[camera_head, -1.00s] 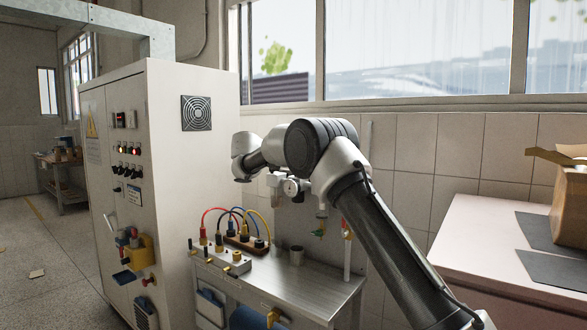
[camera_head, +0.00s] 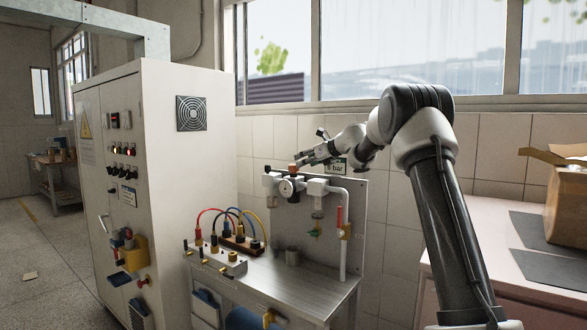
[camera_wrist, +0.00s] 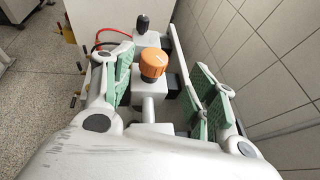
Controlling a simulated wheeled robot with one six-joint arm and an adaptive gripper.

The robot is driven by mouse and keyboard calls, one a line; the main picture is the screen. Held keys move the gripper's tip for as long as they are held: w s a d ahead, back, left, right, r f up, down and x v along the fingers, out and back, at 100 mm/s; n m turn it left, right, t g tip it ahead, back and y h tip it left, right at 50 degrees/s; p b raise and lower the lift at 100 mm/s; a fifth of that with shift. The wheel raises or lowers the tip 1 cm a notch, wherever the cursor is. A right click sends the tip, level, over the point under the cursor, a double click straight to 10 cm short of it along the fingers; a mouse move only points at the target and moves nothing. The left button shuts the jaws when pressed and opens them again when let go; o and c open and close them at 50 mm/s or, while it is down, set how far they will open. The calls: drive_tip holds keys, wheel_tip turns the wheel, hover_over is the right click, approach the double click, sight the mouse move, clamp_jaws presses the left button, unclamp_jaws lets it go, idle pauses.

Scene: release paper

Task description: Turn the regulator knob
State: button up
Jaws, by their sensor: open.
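The orange regulator knob (camera_wrist: 153,63) stands on top of the pale regulator body, between the two fingers of my gripper (camera_wrist: 162,78) in the wrist view. The green-padded fingers are spread, with a visible gap on either side of the knob; I see no contact. In the head view the knob (camera_head: 293,169) is small, and my gripper (camera_head: 304,158) is level above the pipe assembly, its fingers pointing left. The round pressure gauge (camera_head: 287,188) is on the front of the regulator; its reading is too small to tell.
A "6 bar" sign (camera_head: 337,168) is on the back panel (camera_head: 355,205) close behind my gripper. A black-capped part (camera_wrist: 142,23) stands beyond the knob. Coloured cables (camera_head: 232,215) are on the bench (camera_head: 300,280) below. A tall cabinet (camera_head: 165,200) stands left.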

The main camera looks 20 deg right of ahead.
sight(294, 166)
drive_tip(key=shift+a+f+n, duration=0.15)
drive_tip(key=shift+f+n, duration=0.05)
drive_tip(key=shift+n, duration=0.2)
drive_tip(key=x, duration=0.7)
drive_tip(key=shift+w+a+f, duration=0.1)
drive_tip(key=shift+a+f, duration=0.05)
drive_tip(key=shift+a, duration=0.15)
